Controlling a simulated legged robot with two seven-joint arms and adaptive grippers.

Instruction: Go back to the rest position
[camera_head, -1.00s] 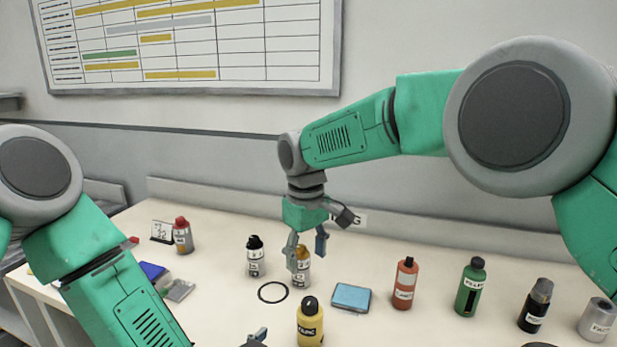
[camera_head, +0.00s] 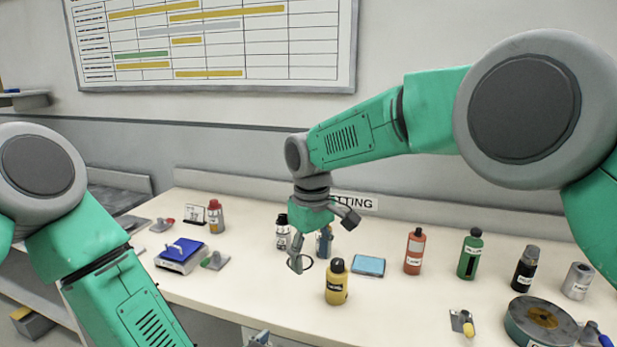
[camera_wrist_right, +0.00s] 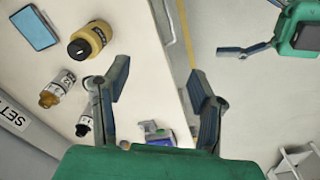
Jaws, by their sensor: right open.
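Only a fingertip of my left gripper (camera_head: 260,338) shows at the bottom edge of the head view. In the right wrist view the left gripper (camera_wrist_right: 256,28) is at the top right, its fingers apart and empty, beyond the table edge.
Red (camera_head: 414,252) and green (camera_head: 470,255) bottles stand right. A blue device (camera_head: 181,254) is left. The table's front strip is mostly clear.

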